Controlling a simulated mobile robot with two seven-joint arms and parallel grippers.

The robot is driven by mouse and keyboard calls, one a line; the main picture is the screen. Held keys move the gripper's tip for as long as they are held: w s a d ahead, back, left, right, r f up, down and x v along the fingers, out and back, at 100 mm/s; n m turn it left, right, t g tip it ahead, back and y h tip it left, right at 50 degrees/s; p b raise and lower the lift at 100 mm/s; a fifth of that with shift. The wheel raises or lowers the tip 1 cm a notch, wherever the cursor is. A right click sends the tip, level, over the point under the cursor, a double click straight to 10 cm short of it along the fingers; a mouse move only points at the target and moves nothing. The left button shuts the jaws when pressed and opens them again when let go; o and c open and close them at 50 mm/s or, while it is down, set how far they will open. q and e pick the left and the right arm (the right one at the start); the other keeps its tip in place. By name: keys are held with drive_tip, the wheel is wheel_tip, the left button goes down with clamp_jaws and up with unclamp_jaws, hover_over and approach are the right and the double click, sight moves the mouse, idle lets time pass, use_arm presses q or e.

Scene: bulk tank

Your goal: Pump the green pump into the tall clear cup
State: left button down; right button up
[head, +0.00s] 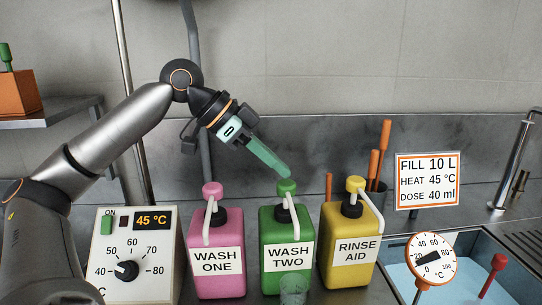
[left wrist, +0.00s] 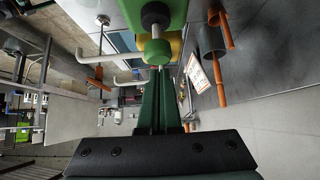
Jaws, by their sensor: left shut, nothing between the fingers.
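The green bottle labelled "WASH TWO" (head: 286,232) stands upright between the pink and yellow bottles, with a green pump head (head: 287,187) and a white spout on top. In the left wrist view the pump head (left wrist: 158,51) is just beyond my fingertips. A clear cup (head: 293,289) stands in front of the green bottle, below its spout, its lower part cut off by the picture edge. My left gripper (head: 287,173) is shut and empty, its green fingers slanting down to just above the pump head. Whether they touch it I cannot tell. My right gripper is not in view.
The pink "WASH ONE" bottle (head: 216,255) and yellow "RINSE AID" bottle (head: 349,250) stand close on either side. A temperature control box (head: 132,225) is at left. A water-filled sink (head: 470,290) with a dial thermometer (head: 432,259) is at right. A sign (head: 427,180) stands behind.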

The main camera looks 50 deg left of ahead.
sight(278, 184)
use_arm(q)
drive_tip(key=shift+f, duration=0.45)
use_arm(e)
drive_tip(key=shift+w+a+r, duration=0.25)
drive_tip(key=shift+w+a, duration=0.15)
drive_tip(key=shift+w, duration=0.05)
use_arm(q)
drive_tip(key=shift+f+b, duration=0.9)
drive_tip(key=shift+b, duration=0.2)
drive_tip(key=shift+f+b, duration=0.5)
drive_tip(key=shift+b, duration=0.05)
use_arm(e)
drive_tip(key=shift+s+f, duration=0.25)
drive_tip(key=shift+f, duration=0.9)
